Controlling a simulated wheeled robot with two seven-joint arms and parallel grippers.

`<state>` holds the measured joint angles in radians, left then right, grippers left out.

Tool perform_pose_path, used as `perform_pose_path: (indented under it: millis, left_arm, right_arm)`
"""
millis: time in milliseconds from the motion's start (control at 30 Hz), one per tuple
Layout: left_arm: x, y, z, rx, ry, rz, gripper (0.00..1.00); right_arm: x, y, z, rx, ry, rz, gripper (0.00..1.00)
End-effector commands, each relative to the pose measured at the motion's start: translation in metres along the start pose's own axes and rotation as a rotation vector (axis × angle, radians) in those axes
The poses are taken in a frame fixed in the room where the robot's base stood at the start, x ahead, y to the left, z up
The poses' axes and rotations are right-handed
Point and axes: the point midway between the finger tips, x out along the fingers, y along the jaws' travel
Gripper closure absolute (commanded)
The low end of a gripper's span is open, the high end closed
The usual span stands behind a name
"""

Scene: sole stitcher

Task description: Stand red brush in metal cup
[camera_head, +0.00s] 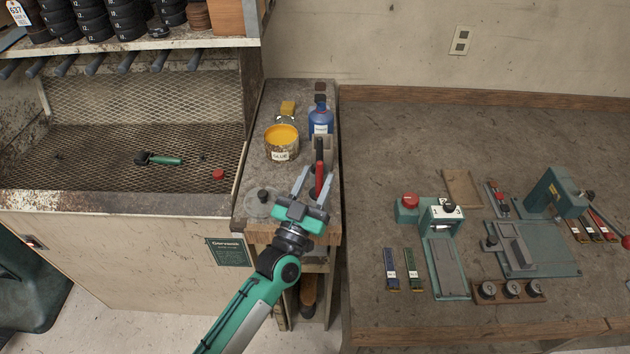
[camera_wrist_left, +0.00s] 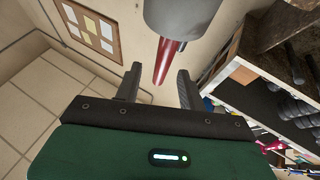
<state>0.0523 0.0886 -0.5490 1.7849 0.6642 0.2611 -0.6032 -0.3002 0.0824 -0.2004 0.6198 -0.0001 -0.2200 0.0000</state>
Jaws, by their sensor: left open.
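The red brush (camera_head: 319,181) shows as a red handle with a dark part above it, at the narrow bench. The grey metal cup (camera_head: 325,150) is right behind it, beside the glue tin. In the left wrist view a grey rounded body (camera_wrist_left: 182,14) fills the top, and the red handle (camera_wrist_left: 165,60) runs from it toward the gap between my fingers. My left gripper (camera_head: 312,183) is open, its fingers around or just short of the handle; contact cannot be told. Whether the brush is inside the cup or in front of it is unclear. My right gripper is out of view.
The yellow glue tin (camera_head: 282,145), blue bottle (camera_head: 320,122) and yellow block (camera_head: 288,107) crowd the bench behind. A clear lidded dish (camera_head: 258,205) is left of my gripper. The workbench (camera_head: 390,140) at right holds a press and tools; a mesh bay lies left.

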Motion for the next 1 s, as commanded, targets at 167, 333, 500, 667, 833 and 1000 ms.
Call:
perform_pose_path:
  millis: [167,333,500,667,833,1000]
  left_arm:
    - [-0.013,0.0,0.003,0.0,-0.002,0.0,0.6]
    - [-0.046,0.0,0.005,0.001,-0.003,0.0,0.6]
    - [-0.085,0.0,0.005,0.0,-0.003,0.0,0.6]
    - [-0.114,0.0,0.003,0.001,-0.002,0.0,0.6]
    - [-0.133,0.0,0.002,0.0,-0.002,0.0,0.6]
    - [-0.138,0.0,0.0,0.001,0.001,0.0,0.6]
  right_arm:
    - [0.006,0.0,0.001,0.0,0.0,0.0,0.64]
    - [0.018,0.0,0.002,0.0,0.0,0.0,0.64]
    - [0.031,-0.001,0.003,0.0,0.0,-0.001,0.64]
    - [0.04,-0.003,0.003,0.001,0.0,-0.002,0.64]
    - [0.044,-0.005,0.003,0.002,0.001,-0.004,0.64]
    - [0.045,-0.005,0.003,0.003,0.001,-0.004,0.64]
